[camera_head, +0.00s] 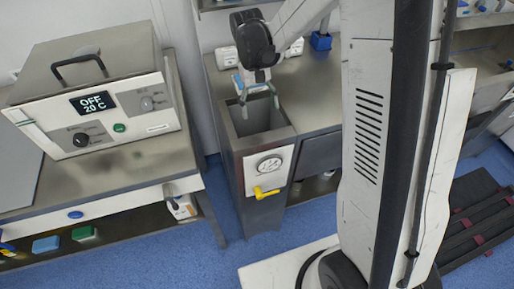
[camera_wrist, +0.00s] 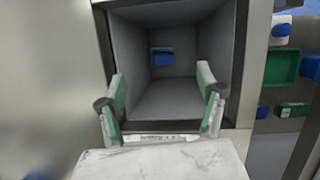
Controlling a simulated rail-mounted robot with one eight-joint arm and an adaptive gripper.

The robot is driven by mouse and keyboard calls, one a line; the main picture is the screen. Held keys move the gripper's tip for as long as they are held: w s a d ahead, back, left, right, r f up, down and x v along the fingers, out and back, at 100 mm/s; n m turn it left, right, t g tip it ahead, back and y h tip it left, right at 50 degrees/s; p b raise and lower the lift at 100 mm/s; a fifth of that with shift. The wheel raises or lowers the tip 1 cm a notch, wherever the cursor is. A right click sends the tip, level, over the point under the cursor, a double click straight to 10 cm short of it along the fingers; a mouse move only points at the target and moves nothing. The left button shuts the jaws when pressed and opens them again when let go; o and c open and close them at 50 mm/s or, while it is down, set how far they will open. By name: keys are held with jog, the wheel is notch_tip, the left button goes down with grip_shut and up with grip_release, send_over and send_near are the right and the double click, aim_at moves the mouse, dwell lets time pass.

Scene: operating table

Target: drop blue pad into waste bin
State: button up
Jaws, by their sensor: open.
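The pad is not visible inside the bin in the head view.
A box-shaped device (camera_head: 95,95) with an OFF display stands on the left table. A blue item (camera_head: 46,244) and a green item (camera_head: 84,233) lie on the shelf below. A yellow handle (camera_head: 266,192) sticks out from the bin's front. A blue container (camera_head: 321,41) stands behind on the counter.

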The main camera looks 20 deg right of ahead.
jog(key=v, duration=1.1)
jog(key=shift+r, duration=0.1)
jog(key=s+r+t, duration=0.2)
jog(key=s+t, duration=0.3)
jog(key=s, duration=0.5)
jog(key=s+r+t, duration=0.3)
jog(key=s+t, duration=0.2)
jog(key=s, duration=0.6)
jog(key=shift+s+d+r+m+t+y, duration=0.25)
jog(key=shift+d+m+t+y, duration=0.05)
jog(key=shift+d+m, duration=0.1)
dwell(1.2)
